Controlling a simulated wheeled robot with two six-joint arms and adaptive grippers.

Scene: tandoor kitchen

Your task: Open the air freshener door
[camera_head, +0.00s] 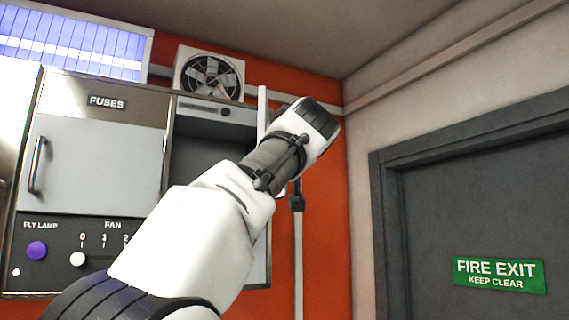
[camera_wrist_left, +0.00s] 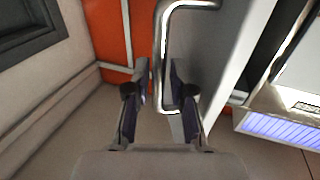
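The air freshener door (camera_head: 262,108) shows in the head view as a pale, narrow upright panel, nearly edge-on, standing out from the cabinet's right compartment (camera_head: 205,150). My left arm hides its lower part. In the left wrist view, the grey door (camera_wrist_left: 212,55) carries a bent metal handle (camera_wrist_left: 159,45). My left gripper (camera_wrist_left: 160,78) has its two fingers apart, one on each side of the handle bar; I cannot tell whether either finger touches it. In the head view, my left wrist hides the fingers. My right gripper is not in view.
The fuses door (camera_head: 95,165) is closed, left of the compartment. A fan (camera_head: 209,74) and a lit fly lamp (camera_head: 75,40) sit above. Knobs (camera_head: 78,259) are below. A dark fire exit door (camera_head: 470,200) is at right, with free room before it.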

